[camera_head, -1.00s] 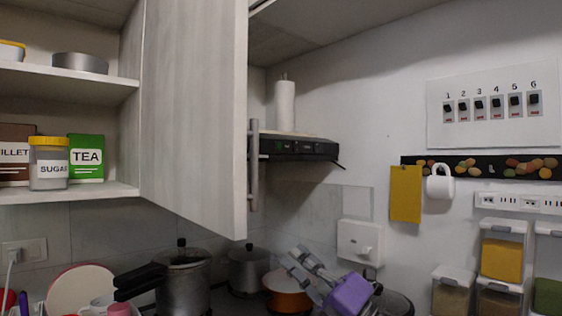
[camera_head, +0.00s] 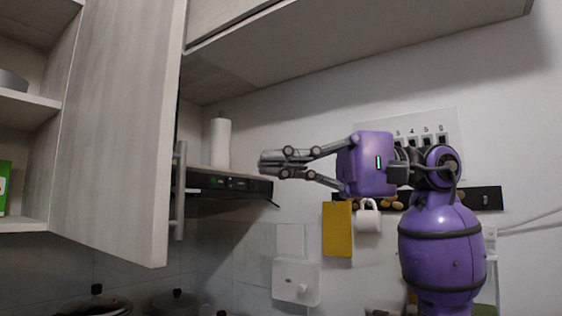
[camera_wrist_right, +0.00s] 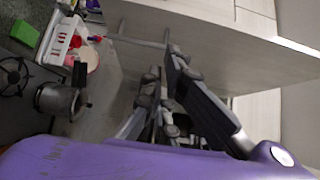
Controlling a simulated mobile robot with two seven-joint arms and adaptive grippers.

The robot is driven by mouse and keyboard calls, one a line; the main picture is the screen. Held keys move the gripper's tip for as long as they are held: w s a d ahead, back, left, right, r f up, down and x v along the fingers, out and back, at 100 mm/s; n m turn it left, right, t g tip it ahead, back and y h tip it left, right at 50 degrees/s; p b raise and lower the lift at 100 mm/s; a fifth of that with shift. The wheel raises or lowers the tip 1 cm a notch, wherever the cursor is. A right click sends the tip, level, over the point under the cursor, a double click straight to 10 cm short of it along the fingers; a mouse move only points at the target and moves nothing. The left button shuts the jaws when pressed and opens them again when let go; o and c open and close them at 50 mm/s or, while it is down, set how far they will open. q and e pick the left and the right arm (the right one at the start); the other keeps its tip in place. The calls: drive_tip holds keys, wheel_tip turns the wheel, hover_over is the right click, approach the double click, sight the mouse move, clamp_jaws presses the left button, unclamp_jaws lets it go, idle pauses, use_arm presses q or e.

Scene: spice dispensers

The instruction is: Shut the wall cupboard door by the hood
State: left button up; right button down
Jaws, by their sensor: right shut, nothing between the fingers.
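The wall cupboard door (camera_head: 125,130) stands open at the left of the head view, swung out from its cupboard, with a vertical bar handle (camera_head: 179,192) near its free edge. The hood (camera_head: 225,184) is behind and right of the door. My right gripper (camera_head: 264,163) is shut and empty, pointing left, in front of the hood and right of the handle with a gap between in the picture. In the right wrist view, the fingers (camera_wrist_right: 162,62) reach toward a pale panel with a bar handle (camera_wrist_right: 142,42). My left gripper is not in view.
Open shelves (camera_head: 28,108) are left of the door. A paper roll (camera_head: 220,143) stands above the hood. A yellow sheet (camera_head: 337,229) and a white mug (camera_head: 368,217) hang on the wall. Pots (camera_head: 97,304) are below; a dish rack (camera_wrist_right: 62,38) shows in the wrist view.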

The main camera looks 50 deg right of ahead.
drive_tip(key=w+a+p, duration=0.2)
drive_tip(key=w+a, duration=0.2)
drive_tip(key=a, duration=0.4)
drive_tip(key=shift+a, duration=0.4)
